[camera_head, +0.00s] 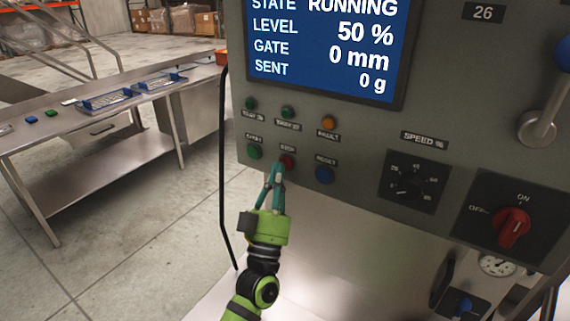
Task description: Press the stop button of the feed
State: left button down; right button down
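The red stop button (287,161) sits on the grey control panel (365,140), under a label reading STOP, between a green button (254,151) and a blue reset button (325,174). My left gripper (276,166) points up at the panel, its teal fingertips together and empty. The tips are at the lower left edge of the red button and partly cover it. I cannot tell whether they touch it. The screen (325,45) reads STATE RUNNING, LEVEL 50 %, GATE 0 mm, SENT 0 g. My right gripper is out of view.
Green and orange lamps (329,122) sit above the buttons. A speed knob (408,185) and a red rotary switch (512,228) are to the right. A black cable (222,170) hangs at the panel's left edge. A steel table (70,125) with blue trays stands at left.

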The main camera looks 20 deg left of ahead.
pick_arm(q)
jog(key=shift+w, duration=0.35)
dwell(0.7)
jog(key=shift+s, duration=0.85)
jog(key=s, duration=0.1)
jog(key=s+p, duration=0.1)
jog(key=s, duration=0.1)
jog(key=s+p, duration=0.1)
jog(key=s, duration=0.1)
jog(key=shift+a, duration=0.4)
jog(key=shift+w, duration=0.1)
dwell(0.5)
